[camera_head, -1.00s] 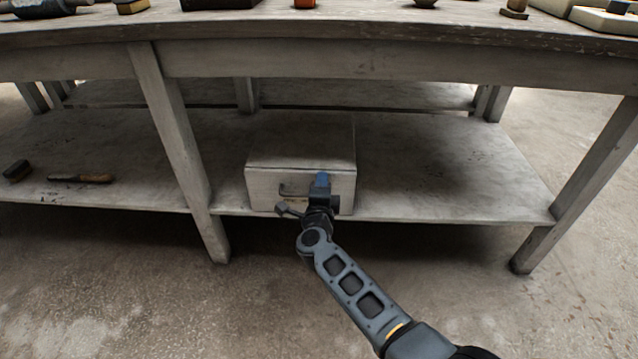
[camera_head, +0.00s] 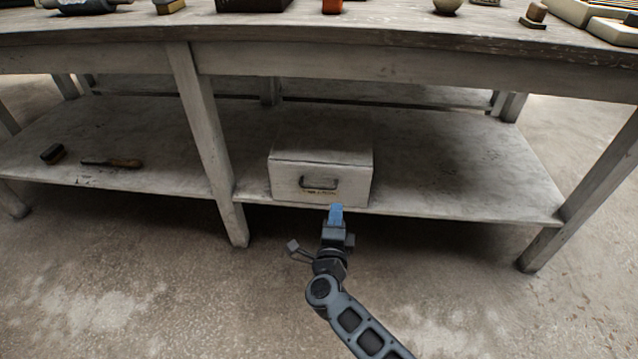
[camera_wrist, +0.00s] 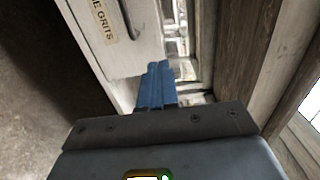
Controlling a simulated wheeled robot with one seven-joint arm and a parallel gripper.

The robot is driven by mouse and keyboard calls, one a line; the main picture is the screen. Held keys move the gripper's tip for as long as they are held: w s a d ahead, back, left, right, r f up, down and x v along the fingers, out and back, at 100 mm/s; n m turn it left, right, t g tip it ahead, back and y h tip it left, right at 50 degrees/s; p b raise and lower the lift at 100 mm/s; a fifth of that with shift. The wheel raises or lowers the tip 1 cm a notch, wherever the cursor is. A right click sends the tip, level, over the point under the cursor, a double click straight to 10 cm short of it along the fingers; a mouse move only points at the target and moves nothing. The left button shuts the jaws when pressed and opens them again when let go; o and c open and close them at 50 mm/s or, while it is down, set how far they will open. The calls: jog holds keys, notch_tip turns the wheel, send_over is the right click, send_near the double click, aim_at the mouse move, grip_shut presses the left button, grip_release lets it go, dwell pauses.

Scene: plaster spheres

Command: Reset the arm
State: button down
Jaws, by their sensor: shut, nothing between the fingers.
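My gripper (camera_head: 336,214) has blue fingers, shut with nothing between them. In the head view it is in front of and below the front edge of the lower shelf, with my arm reaching in from the bottom. In the wrist view the gripper (camera_wrist: 156,86) shows its blue fingers together, pointing toward the drawer box. The grey-white box (camera_head: 322,170) sits closed on the lower shelf behind my gripper, with a dark handle and a label on its front. The box front (camera_wrist: 118,40) also shows in the wrist view, its label partly readable as "GRITS".
The workbench (camera_head: 330,60) spans the view, with several objects along its top. A brush (camera_head: 112,163) and a small dark block (camera_head: 53,153) lie on the lower shelf (camera_head: 440,170) at left. A bench leg (camera_head: 210,150) stands left of the box. The floor in front is clear.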

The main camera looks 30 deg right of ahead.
jog(key=s+a+r+n+t+y, duration=0.1)
jog(key=s+a+r+n+y, duration=0.3)
jog(key=s, duration=0.6)
jog(key=s+n+t+y, duration=0.1)
jog(key=s+n, duration=0.6)
jog(key=s, duration=0.4)
jog(key=s+a+r+n+t+y, duration=0.1)
jog(key=s+a+r+n+y, duration=0.3)
jog(key=s, duration=0.6)
jog(key=s+r+n+g+y, duration=0.2)
jog(key=s+r+n+g, duration=0.1)
jog(key=s+r+n, duration=0.9)
notch_tip(320, 180, up, 24)
jog(key=s+m+p, duration=0.1)
jog(key=p, duration=2.4)
jog(key=shift+a+m, duration=0.15)
jog(key=shift+m, duration=0.25)
